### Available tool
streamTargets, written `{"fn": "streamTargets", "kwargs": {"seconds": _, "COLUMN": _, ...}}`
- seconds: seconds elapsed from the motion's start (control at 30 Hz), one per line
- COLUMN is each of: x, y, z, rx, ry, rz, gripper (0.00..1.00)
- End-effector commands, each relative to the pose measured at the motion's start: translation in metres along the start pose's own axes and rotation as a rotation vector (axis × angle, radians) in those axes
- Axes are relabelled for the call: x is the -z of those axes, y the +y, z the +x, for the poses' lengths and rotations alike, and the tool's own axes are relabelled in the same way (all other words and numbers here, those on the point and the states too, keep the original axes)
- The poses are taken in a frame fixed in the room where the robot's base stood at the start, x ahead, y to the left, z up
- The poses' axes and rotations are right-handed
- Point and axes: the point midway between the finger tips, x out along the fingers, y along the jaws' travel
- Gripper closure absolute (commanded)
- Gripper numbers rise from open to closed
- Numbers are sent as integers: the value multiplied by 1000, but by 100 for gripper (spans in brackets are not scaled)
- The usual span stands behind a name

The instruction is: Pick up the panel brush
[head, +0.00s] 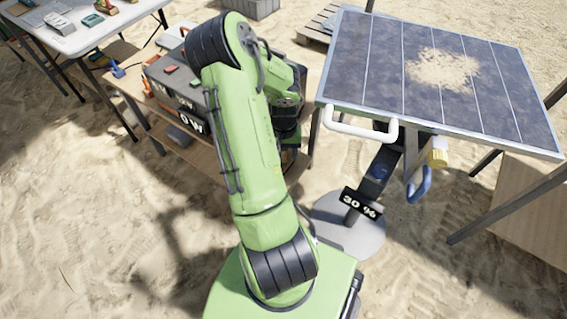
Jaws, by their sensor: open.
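I cannot clearly make out the panel brush. A small blue item (117,70) lies at the far left end of the low wooden bench (128,88); it is too small to tell whether it is the brush. The solar panel (440,75) stands tilted at the upper right, with a patch of sand (441,69) on its face. My green arm rises in the middle and folds over toward the bench. My gripper is hidden behind the arm, so its fingers do not show.
A grey case (178,84) with a small display stands on the bench. A white table (75,38) with several small objects is at the upper left. The panel's stand has a round grey base (350,232), a "30 %" sign (361,202) and a blue handle (420,186). Open sand lies at lower left.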

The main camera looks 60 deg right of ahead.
Motion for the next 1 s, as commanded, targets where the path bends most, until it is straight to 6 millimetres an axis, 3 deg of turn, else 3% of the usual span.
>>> {"fn": "streamTargets", "kwargs": {"seconds": 0.17, "x": 1, "y": 0, "z": -1, "rx": 0, "ry": 3, "rz": 1, "gripper": 44}}
{"fn": "streamTargets", "kwargs": {"seconds": 0.53, "x": 1, "y": 0, "z": -2, "rx": 1, "ry": 2, "rz": 0, "gripper": 100}}
{"fn": "streamTargets", "kwargs": {"seconds": 0.8, "x": 1, "y": 0, "z": -7, "rx": 1, "ry": 3, "rz": 0, "gripper": 100}}
{"fn": "streamTargets", "kwargs": {"seconds": 1.0, "x": 2, "y": 0, "z": -56, "rx": 3, "ry": 8, "rz": 0, "gripper": 100}}
